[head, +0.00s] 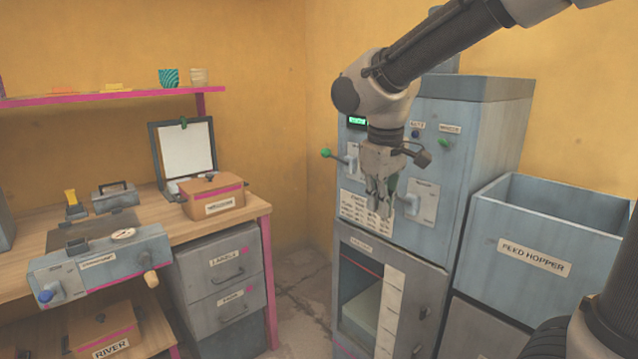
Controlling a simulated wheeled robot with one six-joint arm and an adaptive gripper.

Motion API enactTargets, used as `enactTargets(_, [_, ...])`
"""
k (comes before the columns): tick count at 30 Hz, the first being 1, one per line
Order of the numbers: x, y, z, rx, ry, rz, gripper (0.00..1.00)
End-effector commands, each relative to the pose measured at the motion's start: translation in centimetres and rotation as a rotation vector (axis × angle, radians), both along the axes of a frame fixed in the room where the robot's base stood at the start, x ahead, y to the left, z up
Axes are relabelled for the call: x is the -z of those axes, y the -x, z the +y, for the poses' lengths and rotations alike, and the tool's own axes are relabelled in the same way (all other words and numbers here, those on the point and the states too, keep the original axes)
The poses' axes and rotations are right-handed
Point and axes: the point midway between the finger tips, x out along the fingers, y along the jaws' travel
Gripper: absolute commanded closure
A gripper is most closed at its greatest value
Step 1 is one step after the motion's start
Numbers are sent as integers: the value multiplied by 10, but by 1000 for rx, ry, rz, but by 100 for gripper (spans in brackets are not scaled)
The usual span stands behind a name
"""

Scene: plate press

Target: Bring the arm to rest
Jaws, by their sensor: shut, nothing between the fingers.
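My gripper (379,207) points downward in front of the grey-blue plate press cabinet (470,140). Its fingers are shut with nothing between them. My arm reaches in from the upper right. A green-knobbed lever (327,153) sticks out to the left of the gripper. A small green display (357,121) is lit above it.
Below the panel is an open bay (361,290). An open bin marked FEED HOPPER (540,255) stands at right. At left, a wooden bench (160,225) holds a cardboard box (212,195), a clipboard (185,150) and a gauge device (100,262). Bare floor (303,290) lies between bench and cabinet.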

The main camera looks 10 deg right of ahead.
Motion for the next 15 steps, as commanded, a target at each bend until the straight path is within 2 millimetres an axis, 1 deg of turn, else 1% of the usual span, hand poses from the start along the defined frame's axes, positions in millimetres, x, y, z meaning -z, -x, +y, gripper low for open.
enactTargets(1, [0, 20, -21, 40, -21, 7, 100])
enactTargets(2, [0, 32, -33, 69, -35, 12, 100])
enactTargets(3, [1, 48, -50, 111, -54, 15, 100])
enactTargets(5, [1, 71, -75, 180, -88, 9, 100])
enactTargets(6, [2, 88, -91, 229, -110, 1, 100])
enactTargets(9, [4, 127, -126, 354, -164, -37, 100])
enactTargets(12, [4, 157, -151, 463, -205, -92, 100])
enactTargets(15, [-3, 172, -168, 539, -224, -154, 100])
